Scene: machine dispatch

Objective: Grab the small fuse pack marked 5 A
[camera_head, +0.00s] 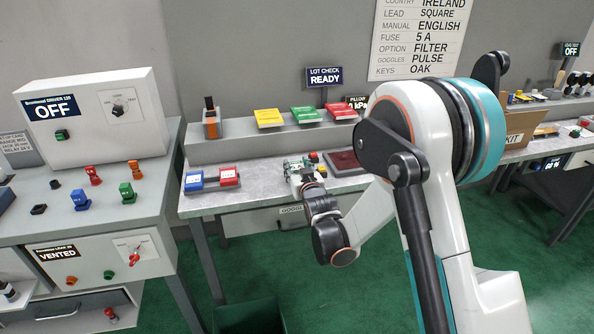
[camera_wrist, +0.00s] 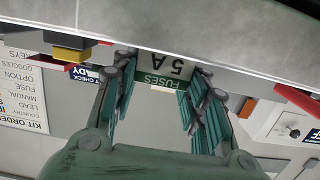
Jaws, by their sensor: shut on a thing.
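The fuse pack (camera_wrist: 175,67) is white with a green band and is marked "FUSES 5 A"; its label appears upside down in the wrist view. My gripper (camera_wrist: 162,88) has its green ribbed fingers on either side of the pack and is shut on it. The pack is close to the grey bench top in that view; I cannot tell whether it touches it. In the head view my gripper (camera_head: 297,172) is over the middle bench, and the pack is mostly hidden by the fingers and too small to read.
A blue pack (camera_head: 193,181) and a red pack (camera_head: 229,177) stand left of my gripper. A dark red tray (camera_head: 346,160) and small red and yellow parts lie to its right. Yellow, green and red booklets (camera_head: 307,114) rest on the raised shelf behind. An open kit box (camera_head: 522,122) stands farther right.

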